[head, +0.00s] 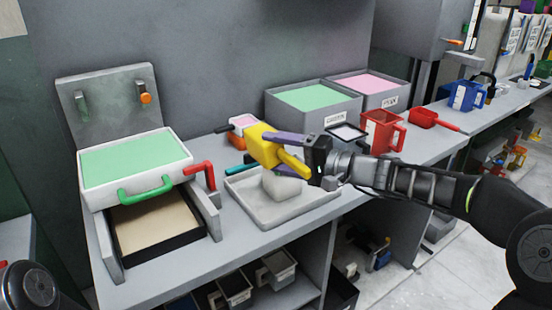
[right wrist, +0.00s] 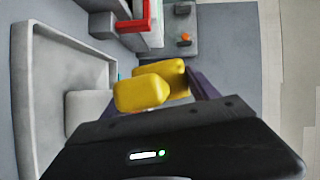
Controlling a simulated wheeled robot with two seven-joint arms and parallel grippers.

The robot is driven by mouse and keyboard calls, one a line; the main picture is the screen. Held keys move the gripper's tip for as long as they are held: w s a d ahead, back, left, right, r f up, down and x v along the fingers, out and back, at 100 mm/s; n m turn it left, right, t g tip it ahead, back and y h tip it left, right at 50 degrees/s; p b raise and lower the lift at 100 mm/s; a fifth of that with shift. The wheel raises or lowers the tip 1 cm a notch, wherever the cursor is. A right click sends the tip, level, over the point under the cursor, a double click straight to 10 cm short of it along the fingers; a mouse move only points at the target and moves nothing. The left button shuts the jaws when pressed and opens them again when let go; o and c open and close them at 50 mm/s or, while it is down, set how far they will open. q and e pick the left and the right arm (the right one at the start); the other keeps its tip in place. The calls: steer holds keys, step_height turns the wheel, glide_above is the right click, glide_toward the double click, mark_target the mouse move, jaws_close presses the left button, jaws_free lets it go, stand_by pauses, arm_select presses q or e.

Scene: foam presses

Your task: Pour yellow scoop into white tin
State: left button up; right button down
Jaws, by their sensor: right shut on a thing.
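The yellow scoop (head: 263,146) is held in the air above the grey tray (head: 245,206). My right gripper (head: 298,156) is shut on its handle; the wrist view shows the scoop (right wrist: 173,74) between the jaws. The scoop looks tilted, and its contents are hidden. A plain whitish box (head: 283,187), which looks like the white tin, stands in the tray just below the scoop. Its top is partly hidden by the scoop and gripper. It also shows in the right wrist view (right wrist: 85,108). My left gripper is out of view.
At left stands a press with a white, green-filled mould (head: 135,165), green handle (head: 146,188) and red lever (head: 200,172). Behind are a green-filled bin (head: 312,98) and a pink-filled bin (head: 369,86). A red jug (head: 383,133) and red scoop (head: 424,117) stand right.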

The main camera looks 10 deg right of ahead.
steer(key=shift+w+d+f+m+t+y+b, duration=0.1)
steer(key=shift+d+f+m+t+y+b, duration=0.2)
steer(key=shift+m+b, duration=0.45)
steer(key=shift+w+d+m+t+y+b, duration=0.1)
steer(key=shift+m+y+b, duration=0.4)
steer(key=shift+b, duration=0.45)
steer(key=shift+w+d+r+m+t+b, duration=0.15)
steer(key=shift+d+m+t+b, duration=0.15)
steer(key=shift+m+b, duration=0.5)
steer(key=shift+w+d+r+m+t+b, duration=0.1)
steer(key=shift+d+m+t+b, duration=0.1)
steer(key=shift+m+t+b, duration=0.5)
steer(key=shift+d+r+m+y, duration=0.1)
steer(key=shift+m+y, duration=0.2)
steer(key=shift+m, duration=0.05)
